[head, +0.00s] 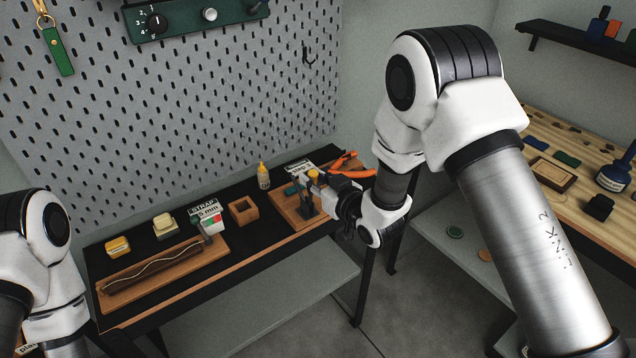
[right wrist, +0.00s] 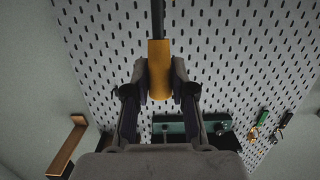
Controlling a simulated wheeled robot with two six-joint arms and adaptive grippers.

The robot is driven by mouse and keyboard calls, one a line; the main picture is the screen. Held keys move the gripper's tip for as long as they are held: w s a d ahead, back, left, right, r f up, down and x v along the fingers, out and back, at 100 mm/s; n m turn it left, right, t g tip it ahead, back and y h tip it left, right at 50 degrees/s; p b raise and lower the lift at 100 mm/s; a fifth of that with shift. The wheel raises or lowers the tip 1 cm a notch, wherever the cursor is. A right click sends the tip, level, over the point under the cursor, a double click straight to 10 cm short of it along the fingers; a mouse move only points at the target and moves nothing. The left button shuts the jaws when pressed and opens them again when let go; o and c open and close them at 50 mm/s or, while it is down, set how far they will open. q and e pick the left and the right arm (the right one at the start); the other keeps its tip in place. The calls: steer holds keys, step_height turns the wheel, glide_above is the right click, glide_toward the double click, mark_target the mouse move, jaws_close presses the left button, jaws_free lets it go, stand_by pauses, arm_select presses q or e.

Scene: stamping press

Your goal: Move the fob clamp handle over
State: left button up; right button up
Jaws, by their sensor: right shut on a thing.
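The fob clamp (head: 305,205) stands on a wooden board at the right end of the black bench, partly hidden by my right gripper. Its yellow handle (right wrist: 159,68) sits between the fingers of my right gripper (right wrist: 160,85) in the right wrist view, with a dark rod running on beyond it. In the head view my right gripper (head: 322,187) is at the clamp, and a bit of yellow shows at the fingers. It is shut on the handle. My left arm shows at the left edge, but its gripper is out of view.
A yellow-capped bottle (head: 263,177), an open wooden box (head: 243,210) and orange-handled pliers (head: 346,165) are near the clamp. A strap board (head: 165,268) lies on the left of the bench. The pegboard (head: 200,110) rises behind. A side table (head: 585,190) stands at right.

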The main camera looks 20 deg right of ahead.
steer(key=shift+w, duration=0.15)
steer(key=shift+r+x, duration=0.2)
steer(key=shift+x, duration=1)
steer(key=o, duration=0.9)
